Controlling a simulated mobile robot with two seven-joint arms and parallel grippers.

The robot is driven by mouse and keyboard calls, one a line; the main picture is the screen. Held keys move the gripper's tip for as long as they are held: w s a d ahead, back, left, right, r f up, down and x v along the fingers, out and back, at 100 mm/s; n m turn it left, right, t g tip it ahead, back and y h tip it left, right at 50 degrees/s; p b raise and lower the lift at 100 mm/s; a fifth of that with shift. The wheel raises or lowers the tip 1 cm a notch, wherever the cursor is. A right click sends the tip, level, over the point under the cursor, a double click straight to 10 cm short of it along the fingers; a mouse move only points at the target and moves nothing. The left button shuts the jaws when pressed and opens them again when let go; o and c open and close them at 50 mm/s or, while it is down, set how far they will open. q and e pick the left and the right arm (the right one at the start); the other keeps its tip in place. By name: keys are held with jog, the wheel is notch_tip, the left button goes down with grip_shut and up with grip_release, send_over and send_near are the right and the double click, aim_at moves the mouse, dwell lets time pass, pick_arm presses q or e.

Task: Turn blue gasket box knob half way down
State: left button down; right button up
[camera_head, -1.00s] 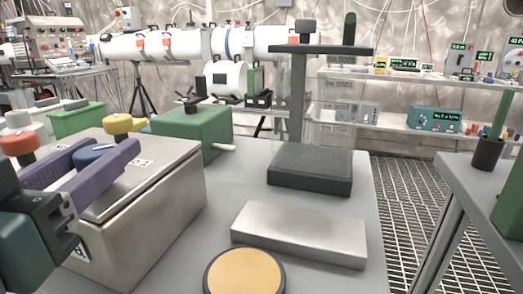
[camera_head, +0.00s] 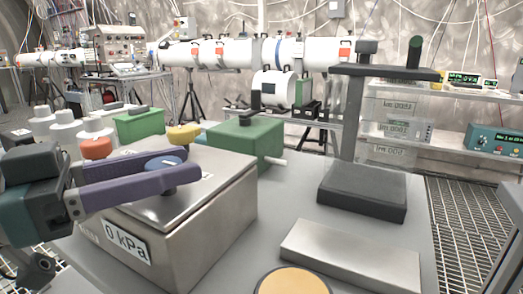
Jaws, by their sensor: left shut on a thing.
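The gasket box is a steel box (camera_head: 215,205) with a flat lid and a "0 kPa" label (camera_head: 126,242) on its front, at the left of the table. Its blue knob (camera_head: 163,162) stands on the lid, with a yellow knob (camera_head: 184,135) behind it and an orange-red knob (camera_head: 96,147) to its left. My left gripper (camera_head: 178,168) comes in from the left with purple fingers, shut on the blue knob. The nearer finger hides the lower part of the knob. My right gripper is not in view.
A green box (camera_head: 246,143) with a side handle stands behind the steel box. A dark stand (camera_head: 362,192), a steel block (camera_head: 350,258) and a round tan-topped disc (camera_head: 292,281) are to the right. Some bare grey tabletop lies between them and the steel box.

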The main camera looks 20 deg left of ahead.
pick_arm(q)
jog(key=shift+m+g+h, duration=0.3)
dwell(0.4)
jog(key=shift+c, duration=2.1)
grip_release()
jog(key=shift+w, duration=0.1)
jog(key=p+v, duration=0.2)
jog(key=v, duration=0.8)
